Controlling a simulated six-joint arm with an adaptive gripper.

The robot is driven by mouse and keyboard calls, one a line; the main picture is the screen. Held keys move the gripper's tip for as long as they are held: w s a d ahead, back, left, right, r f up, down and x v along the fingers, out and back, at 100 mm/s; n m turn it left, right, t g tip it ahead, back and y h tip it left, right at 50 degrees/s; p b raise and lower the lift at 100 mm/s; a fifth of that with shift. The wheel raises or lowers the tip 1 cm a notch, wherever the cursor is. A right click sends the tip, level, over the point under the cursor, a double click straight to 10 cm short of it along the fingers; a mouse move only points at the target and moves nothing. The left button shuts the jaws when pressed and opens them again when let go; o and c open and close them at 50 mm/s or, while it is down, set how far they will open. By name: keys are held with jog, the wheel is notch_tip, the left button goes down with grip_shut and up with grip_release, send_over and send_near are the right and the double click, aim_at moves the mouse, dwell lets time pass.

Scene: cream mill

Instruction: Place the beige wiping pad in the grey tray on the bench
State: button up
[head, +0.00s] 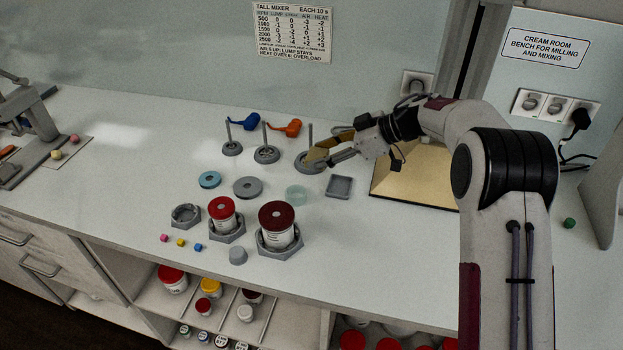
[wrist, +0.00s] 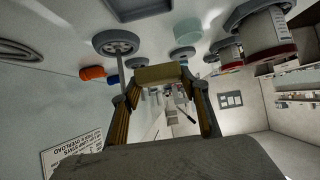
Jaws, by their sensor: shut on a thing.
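My gripper (head: 325,149) is shut on the beige wiping pad (head: 316,153) and holds it up over the back of the bench, in front of a grey round stand with a post. In the wrist view the pad (wrist: 158,75) sits across between the two fingertips (wrist: 160,80). The grey tray (head: 340,187) is a small, shallow square on the bench, below and a little right of the pad in the head view. It looks empty. The tray also shows at the top edge of the wrist view (wrist: 135,8).
A pale green translucent disc (head: 296,195) lies just left of the tray, and a cream board (head: 415,185) lies right of it. Post stands (head: 267,154) are behind left. Red-lidded jars (head: 279,225) in grey holders stand near the front edge.

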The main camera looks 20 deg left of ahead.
jog(key=shift+f, duration=1.85)
jog(key=shift+f, duration=1.85)
jog(key=shift+f, duration=0.1)
jog(key=o, duration=0.4)
jog(key=shift+o, duration=0.7)
jog(key=v, duration=1.2)
